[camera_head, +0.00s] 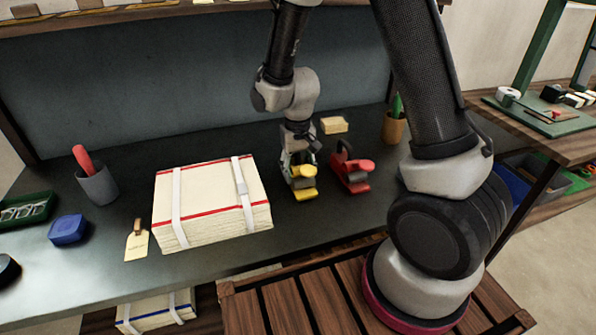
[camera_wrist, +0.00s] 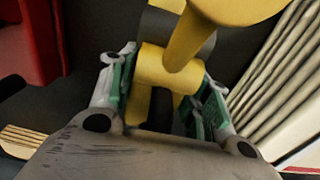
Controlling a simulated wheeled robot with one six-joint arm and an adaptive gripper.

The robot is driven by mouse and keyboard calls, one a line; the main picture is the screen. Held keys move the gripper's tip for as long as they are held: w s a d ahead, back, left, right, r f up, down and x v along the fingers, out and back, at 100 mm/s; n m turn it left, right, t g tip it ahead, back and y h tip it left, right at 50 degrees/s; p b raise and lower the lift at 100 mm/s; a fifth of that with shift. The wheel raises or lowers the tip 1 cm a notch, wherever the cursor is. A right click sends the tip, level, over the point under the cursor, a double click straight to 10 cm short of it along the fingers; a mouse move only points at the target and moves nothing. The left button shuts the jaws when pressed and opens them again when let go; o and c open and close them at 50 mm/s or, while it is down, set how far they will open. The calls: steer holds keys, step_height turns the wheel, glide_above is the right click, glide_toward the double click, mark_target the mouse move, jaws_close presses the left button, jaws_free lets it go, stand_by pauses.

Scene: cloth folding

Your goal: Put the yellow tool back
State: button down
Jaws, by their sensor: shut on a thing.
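The yellow tool (camera_head: 303,177) is at the middle of the dark table, between a cloth stack and a red tool. It has yellow parts and a dark grey part. My gripper (camera_head: 298,160) comes down on it from above and is shut on it. In the wrist view the yellow tool (camera_wrist: 165,70) sits between the two green-padded fingers of my gripper (camera_wrist: 162,105). Its lower part is partly hidden by the gripper body. I cannot tell whether the tool touches the table.
The strapped cloth stack (camera_head: 210,203) lies close on the left. The similar red tool (camera_head: 350,170) stands close on the right. A wooden block (camera_head: 334,125) and a brown cup (camera_head: 394,128) are behind. A grey cup (camera_head: 97,184), blue box (camera_head: 67,230) and tag (camera_head: 137,245) are farther left.

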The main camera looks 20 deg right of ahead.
steer(key=shift+f, duration=0.25)
steer(key=shift+f, duration=0.1)
steer(key=c, duration=0.7)
jaws_free()
